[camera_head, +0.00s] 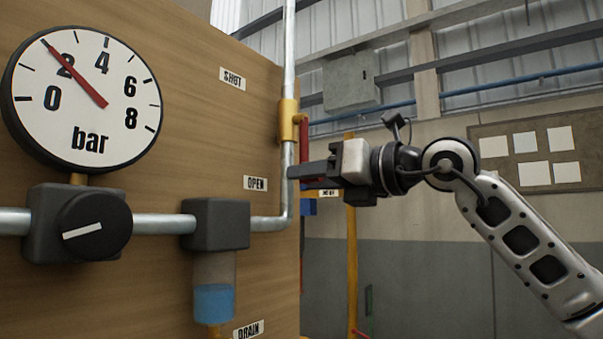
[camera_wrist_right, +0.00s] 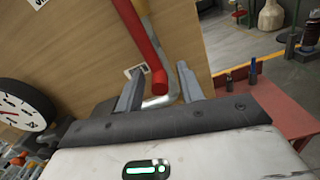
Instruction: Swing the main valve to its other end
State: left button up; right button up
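The main valve has a yellow body (camera_head: 289,120) on the vertical pipe of the wooden panel. Its red lever (camera_head: 304,138) hangs down from it, towards the OPEN label (camera_head: 256,183); the SHUT label (camera_head: 232,78) is higher up. My right gripper (camera_head: 296,172) is at the lever's lower end, coming from the right. In the right wrist view the red lever (camera_wrist_right: 142,40) reaches down between the two spread fingers (camera_wrist_right: 160,88), with gaps visible beside it. The head view hides the far finger. My left gripper is not in view.
A round bar gauge (camera_head: 85,100) has its red needle near 2. Below are a black knob (camera_head: 92,226), a horizontal pipe (camera_head: 163,226) and a filter bowl with blue liquid (camera_head: 214,290). A yellow post (camera_head: 351,250) stands behind my gripper. A red table (camera_wrist_right: 265,110) shows in the wrist view.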

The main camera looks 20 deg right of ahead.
jog(key=shift+w+a+r, duration=0.1)
jog(key=shift+w+a, duration=0.35)
jog(key=shift+w, duration=0.05)
jog(key=shift+w+a, duration=0.3)
jog(key=shift+w, duration=0.15)
grip_shut()
